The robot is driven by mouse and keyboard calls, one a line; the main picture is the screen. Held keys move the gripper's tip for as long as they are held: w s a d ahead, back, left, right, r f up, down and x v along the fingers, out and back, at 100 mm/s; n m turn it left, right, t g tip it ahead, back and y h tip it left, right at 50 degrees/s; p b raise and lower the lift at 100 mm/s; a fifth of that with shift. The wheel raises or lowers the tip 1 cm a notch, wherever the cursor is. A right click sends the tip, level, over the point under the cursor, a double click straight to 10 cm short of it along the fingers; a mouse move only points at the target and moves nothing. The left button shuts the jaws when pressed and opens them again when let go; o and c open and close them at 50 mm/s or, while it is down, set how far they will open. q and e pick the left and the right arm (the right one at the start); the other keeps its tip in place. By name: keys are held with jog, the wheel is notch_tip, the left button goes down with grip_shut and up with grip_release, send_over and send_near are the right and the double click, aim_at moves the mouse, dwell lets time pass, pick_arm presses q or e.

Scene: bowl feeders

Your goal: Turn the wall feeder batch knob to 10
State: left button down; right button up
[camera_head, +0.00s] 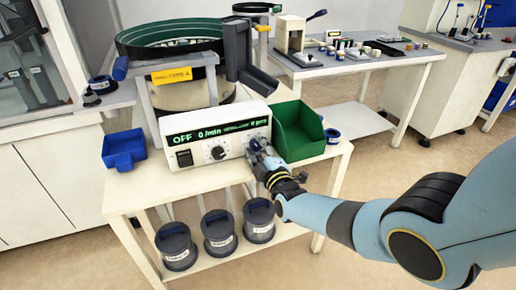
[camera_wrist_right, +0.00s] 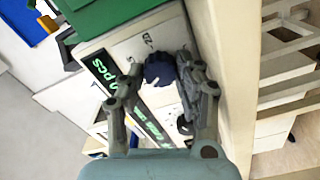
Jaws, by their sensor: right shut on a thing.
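The wall feeder's control box (camera_head: 190,155) is cream-white with a green-lit display that reads OFF and 0/min at its left; the pcs figure is too small to read in the head view. In the right wrist view the display (camera_wrist_right: 105,75) ends in what looks like 5 PCS. My right gripper (camera_head: 260,152) is at the right end of the panel, shut on the dark batch knob (camera_wrist_right: 158,70), which sits between its fingers (camera_wrist_right: 160,72). Scale marks show beside the knob; its pointer is hard to read. My left gripper is not in view.
A second black knob (camera_head: 218,153) and a rocker switch (camera_head: 184,158) are on the panel. A green bin (camera_head: 299,132) stands close to the right, a blue bin (camera_head: 124,149) to the left. The bowl feeder (camera_head: 170,40) is behind. Several lidded pots are on the lower shelf.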

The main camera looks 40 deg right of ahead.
jog(key=shift+f, duration=0.1)
jog(key=o, duration=1.1)
jog(key=shift+s, duration=0.1)
jog(key=shift+o, duration=0.2)
jog(key=shift+a, duration=0.1)
jog(key=shift+f, duration=0.1)
